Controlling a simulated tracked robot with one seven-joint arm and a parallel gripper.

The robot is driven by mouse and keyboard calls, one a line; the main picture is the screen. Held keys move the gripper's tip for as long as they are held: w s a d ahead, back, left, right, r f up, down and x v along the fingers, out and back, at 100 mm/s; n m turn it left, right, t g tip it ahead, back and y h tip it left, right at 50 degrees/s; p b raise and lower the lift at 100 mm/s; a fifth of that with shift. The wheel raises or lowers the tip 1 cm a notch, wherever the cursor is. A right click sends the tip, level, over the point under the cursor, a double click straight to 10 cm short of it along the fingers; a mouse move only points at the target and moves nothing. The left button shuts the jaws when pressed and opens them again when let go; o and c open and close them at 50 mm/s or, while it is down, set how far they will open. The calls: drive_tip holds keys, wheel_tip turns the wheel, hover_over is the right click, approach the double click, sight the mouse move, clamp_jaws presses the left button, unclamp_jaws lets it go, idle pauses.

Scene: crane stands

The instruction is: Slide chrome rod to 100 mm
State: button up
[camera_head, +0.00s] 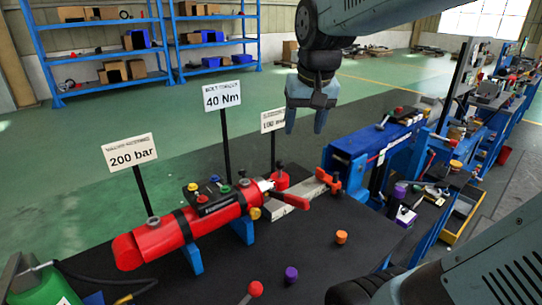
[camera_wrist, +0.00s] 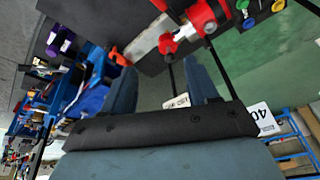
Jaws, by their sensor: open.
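My gripper (camera_head: 306,130) hangs open and empty above the workbench, its fingers pointing down. It is behind and above the red cylinder (camera_head: 190,226), apart from everything. The cylinder lies on blue supports. A small silvery piece (camera_head: 265,185) shows at its right end, beside a red fitting (camera_head: 291,201); I cannot tell how much of it is the chrome rod. A small sign (camera_head: 272,120) stands behind; its text seems to end in mm but is hard to read. In the wrist view, my two open fingers (camera_wrist: 160,75) have nothing between them.
Signs read 200 bar (camera_head: 133,152) and 40 Nm (camera_head: 222,96). A blue unit (camera_head: 365,140) stands right. Orange (camera_head: 341,237) and purple (camera_head: 291,274) knobs are in front.

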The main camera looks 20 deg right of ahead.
drive_tip(key=w+f+m+g, duration=0.1)
drive_tip(key=w+f+g, duration=0.15)
drive_tip(key=w, duration=0.65)
drive_tip(key=w+f+m+g, duration=0.1)
drive_tip(key=w+f+m, duration=0.15)
drive_tip(key=w, duration=0.55)
drive_tip(key=shift+n, duration=0.35)
wheel_tip(320, 180, down, 14)
drive_tip(key=shift+w+d+f, duration=0.1)
drive_tip(key=shift+w+d, duration=0.05)
drive_tip(key=shift+c, duration=0.3)
clamp_jaws()
